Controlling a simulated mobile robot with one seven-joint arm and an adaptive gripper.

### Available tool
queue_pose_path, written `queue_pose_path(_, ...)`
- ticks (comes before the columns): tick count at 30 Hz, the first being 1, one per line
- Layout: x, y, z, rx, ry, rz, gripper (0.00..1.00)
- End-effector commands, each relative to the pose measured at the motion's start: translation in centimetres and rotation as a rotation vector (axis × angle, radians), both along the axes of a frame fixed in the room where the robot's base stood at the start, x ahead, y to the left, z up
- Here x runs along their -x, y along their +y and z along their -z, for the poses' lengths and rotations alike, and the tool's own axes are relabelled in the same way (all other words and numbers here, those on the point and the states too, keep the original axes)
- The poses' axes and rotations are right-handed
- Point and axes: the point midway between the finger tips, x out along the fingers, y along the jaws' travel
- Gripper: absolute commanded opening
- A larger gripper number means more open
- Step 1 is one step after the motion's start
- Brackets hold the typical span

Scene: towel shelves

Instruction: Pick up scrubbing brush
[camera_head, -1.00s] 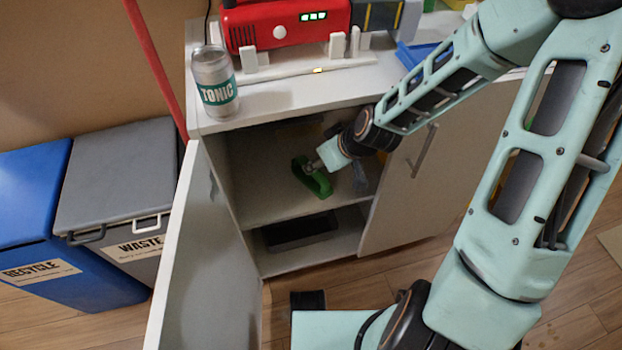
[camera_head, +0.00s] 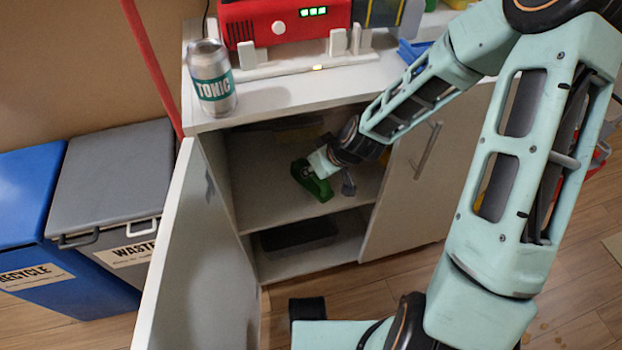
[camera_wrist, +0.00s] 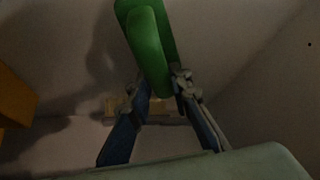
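The scrubbing brush (camera_head: 311,181) is green and has a looped handle. In the head view it is tilted on the upper shelf of the open cabinet, at the end of my arm. My gripper (camera_head: 337,180) is inside the cabinet right beside the brush. One grey-blue finger shows to the brush's right, and the other is hidden. In the wrist view the green brush (camera_wrist: 152,45) reaches up from between my fingertips (camera_wrist: 163,92). The view is dark, and I cannot tell whether both fingers press on it.
The cabinet door (camera_head: 195,265) stands open at the left, and a closed door (camera_head: 420,185) is at the right. A tonic can (camera_head: 212,80) stands near the counter's left edge above. A dark tray (camera_head: 298,236) lies on the lower shelf. Waste (camera_head: 120,165) and recycle (camera_head: 30,190) bins stand left.

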Motion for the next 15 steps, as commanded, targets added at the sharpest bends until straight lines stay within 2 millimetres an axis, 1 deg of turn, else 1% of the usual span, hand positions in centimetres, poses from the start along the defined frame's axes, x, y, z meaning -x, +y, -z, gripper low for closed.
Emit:
queue_pose_path(1,0.01,-0.01,0.00,0.000,0.000,0.000,0.09)
queue_pose_path(3,0.01,-0.01,0.00,0.000,0.000,0.000,0.02)
queue_pose_path(4,0.01,-0.01,0.00,0.000,0.000,0.000,0.00)
queue_pose_path(15,-0.01,0.00,-0.03,0.000,0.000,0.000,0.00)
